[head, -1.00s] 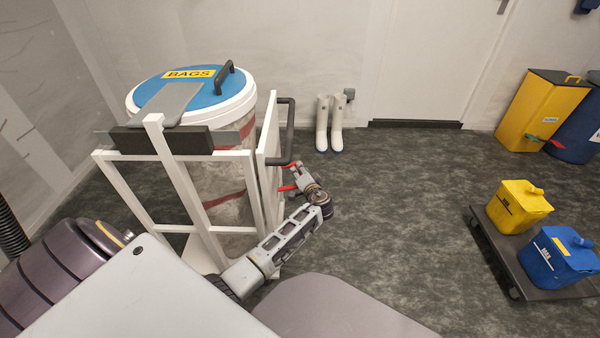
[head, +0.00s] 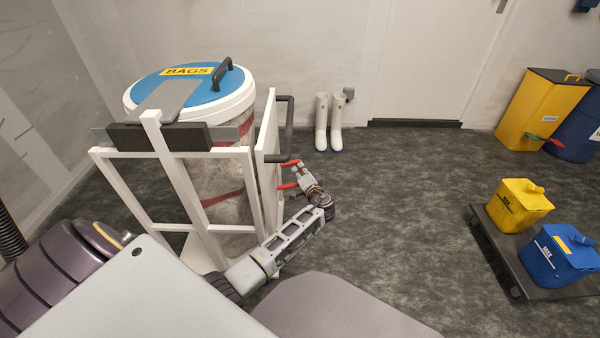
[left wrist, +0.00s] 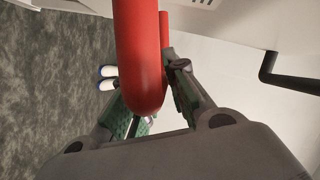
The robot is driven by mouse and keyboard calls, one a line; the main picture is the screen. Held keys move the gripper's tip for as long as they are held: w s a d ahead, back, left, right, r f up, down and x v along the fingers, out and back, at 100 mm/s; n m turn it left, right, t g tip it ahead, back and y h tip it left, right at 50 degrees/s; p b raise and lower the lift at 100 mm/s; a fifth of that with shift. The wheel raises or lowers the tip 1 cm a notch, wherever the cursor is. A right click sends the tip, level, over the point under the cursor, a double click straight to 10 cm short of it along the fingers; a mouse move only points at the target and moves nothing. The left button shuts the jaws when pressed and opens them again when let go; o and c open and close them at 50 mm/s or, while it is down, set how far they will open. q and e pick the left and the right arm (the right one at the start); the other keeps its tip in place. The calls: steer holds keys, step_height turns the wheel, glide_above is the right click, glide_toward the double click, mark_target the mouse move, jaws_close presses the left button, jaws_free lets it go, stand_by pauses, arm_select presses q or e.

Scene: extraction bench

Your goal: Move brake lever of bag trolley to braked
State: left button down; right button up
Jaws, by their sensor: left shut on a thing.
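The bag trolley (head: 165,165) is a white frame holding a drum with a blue lid marked BAGS (head: 190,72). Its red brake lever (head: 289,186) is low on the right side, beside the white panel. A second red bar (head: 290,162) shows just above it. My left gripper (head: 299,180) is at these red parts and shut on the brake lever. In the left wrist view, a thick red rounded bar (left wrist: 140,55) passes between the green-padded fingers, with another red piece (left wrist: 165,25) behind it. Finger contact is partly hidden. My right gripper is not in view.
A dark push handle (head: 288,130) stands out from the trolley just above my gripper. White boots (head: 329,122) stand by the wall. A low dark cart (head: 545,290) with yellow and blue containers is at the right. The floor between is clear.

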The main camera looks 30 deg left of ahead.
arm_select(q)
step_height(320, 180, down, 6)
steer(key=m+t+y+b, duration=0.1)
steer(key=m+y+b, duration=0.1)
steer(key=m+b, duration=0.3)
steer(key=shift+s+a+m+y, duration=0.3)
steer(key=shift+a+m+y, duration=0.15)
steer(key=shift+m, duration=0.45)
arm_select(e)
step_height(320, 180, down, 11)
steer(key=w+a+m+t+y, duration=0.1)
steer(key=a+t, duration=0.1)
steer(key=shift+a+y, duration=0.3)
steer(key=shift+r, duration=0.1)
arm_select(q)
steer(key=c, duration=1.4)
jaws_free()
steer(key=shift+a, duration=0.1)
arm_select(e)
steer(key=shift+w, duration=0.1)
arm_select(q)
steer(key=shift+d, duration=0.2)
steer(key=v, duration=1.1)
steer(key=shift+s+d, duration=0.25)
steer(key=shift+s, duration=0.1)
